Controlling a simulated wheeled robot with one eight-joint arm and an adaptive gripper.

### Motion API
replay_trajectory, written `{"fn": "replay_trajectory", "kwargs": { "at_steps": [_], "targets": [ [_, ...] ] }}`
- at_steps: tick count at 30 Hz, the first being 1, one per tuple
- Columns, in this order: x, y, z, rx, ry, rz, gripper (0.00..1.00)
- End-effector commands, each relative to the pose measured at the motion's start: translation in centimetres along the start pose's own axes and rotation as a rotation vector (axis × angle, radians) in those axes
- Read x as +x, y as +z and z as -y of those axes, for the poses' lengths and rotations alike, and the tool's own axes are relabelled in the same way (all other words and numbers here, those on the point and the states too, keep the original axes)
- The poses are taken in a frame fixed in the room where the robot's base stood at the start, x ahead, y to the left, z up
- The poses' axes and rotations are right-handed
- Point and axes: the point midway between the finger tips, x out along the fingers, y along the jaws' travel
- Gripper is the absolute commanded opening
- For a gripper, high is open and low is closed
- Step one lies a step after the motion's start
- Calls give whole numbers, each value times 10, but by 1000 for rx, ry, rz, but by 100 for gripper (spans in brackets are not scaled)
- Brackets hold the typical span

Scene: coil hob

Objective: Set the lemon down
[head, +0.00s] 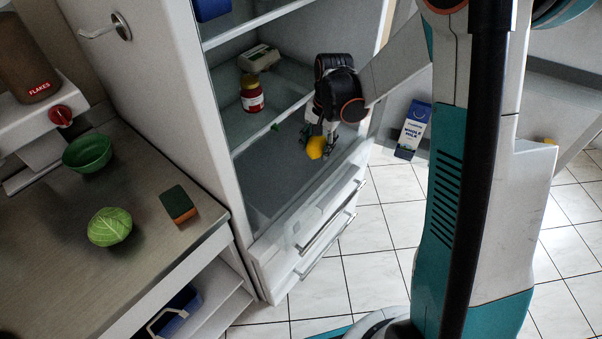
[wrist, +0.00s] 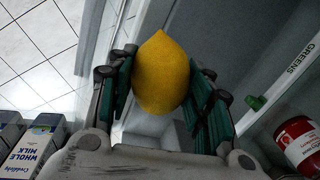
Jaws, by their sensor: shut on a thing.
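The yellow lemon (head: 316,147) is held in my gripper (head: 318,138) at the open front of the fridge, near its lower shelf. In the wrist view the lemon (wrist: 161,73) sits between the two green-padded fingers of my gripper (wrist: 160,92), which are shut on it. The lower shelf (head: 262,172) of the fridge lies behind and beside the lemon. I cannot tell whether the lemon touches the shelf.
A red-lidded jar (head: 251,95) and a carton (head: 259,58) stand on the fridge shelf above. A milk carton (head: 413,128) stands to the right. A green bowl (head: 87,152), a cabbage (head: 109,226) and a sponge (head: 179,205) are on the counter at left.

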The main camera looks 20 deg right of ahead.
Motion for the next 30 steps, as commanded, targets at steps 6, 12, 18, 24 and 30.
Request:
{"fn": "replay_trajectory", "kwargs": {
  "at_steps": [6,12,18,24,30],
  "targets": [
    [59,0,-7,0,0,0,16],
    [106,0,-12,-1,0,0,16],
    [132,0,-16,-1,0,0,16],
    [143,0,-17,-1,0,0,16],
    [172,0,-20,-1,0,0,16]
  ]
}}
